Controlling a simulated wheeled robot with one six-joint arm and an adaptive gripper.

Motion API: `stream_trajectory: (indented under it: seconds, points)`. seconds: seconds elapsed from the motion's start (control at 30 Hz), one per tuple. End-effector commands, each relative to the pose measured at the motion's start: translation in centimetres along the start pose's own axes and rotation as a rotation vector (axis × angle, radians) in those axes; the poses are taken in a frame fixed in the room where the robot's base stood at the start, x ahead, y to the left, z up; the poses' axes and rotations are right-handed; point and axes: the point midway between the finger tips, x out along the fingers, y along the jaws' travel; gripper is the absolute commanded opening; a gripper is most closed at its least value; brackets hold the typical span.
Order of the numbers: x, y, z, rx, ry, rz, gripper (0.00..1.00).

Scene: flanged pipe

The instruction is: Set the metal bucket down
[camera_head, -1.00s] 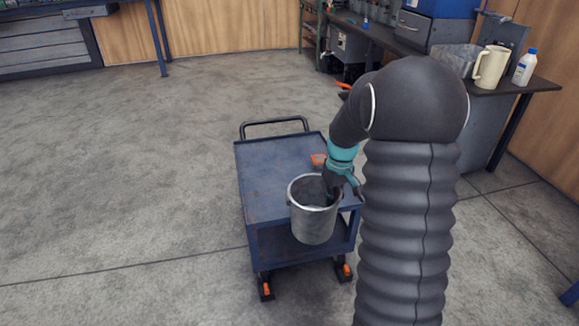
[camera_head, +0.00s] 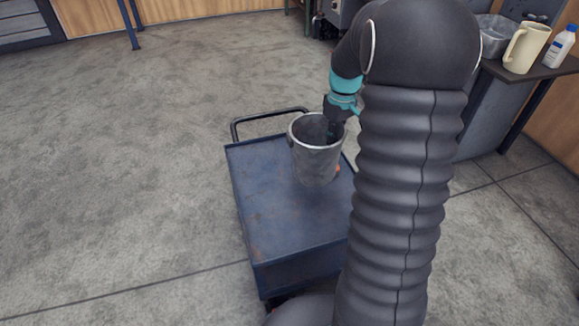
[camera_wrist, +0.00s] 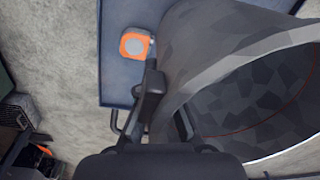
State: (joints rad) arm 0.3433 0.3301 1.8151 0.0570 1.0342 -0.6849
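The metal bucket (camera_head: 318,163) is grey, open-topped and roughly upright over the far part of the blue cart's top (camera_head: 283,212). Whether its base touches the cart is hard to tell. My gripper (camera_head: 335,110) is at the bucket's far right rim, partly hidden behind my arm. In the wrist view the bucket (camera_wrist: 225,50) fills the right side. There my gripper (camera_wrist: 168,115) has its dark fingers at the bucket's rim and looks shut on its wall.
A small orange-and-grey item (camera_wrist: 135,43) lies on the cart top close to the bucket. The cart's near top is clear. A bench at the right holds a cream pitcher (camera_head: 526,48), a white bottle (camera_head: 560,46) and a grey container (camera_head: 493,38).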

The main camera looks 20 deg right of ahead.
Motion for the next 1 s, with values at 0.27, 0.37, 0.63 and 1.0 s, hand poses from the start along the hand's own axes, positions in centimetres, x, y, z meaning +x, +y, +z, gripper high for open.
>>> stream_trajectory:
  seconds: [0.27, 0.37, 0.63, 1.0]
  points:
    - [2.0, -2.2, -2.3, -0.008, -0.002, -0.001, 0.0]
    - [3.3, -3.5, -3.8, -0.007, -0.003, -0.002, 0.0]
    - [6.3, -6.7, -7.3, -0.005, -0.002, -0.001, 0.0]
    - [8.6, -7.5, -8.4, -0.001, -0.002, -0.001, 0.0]
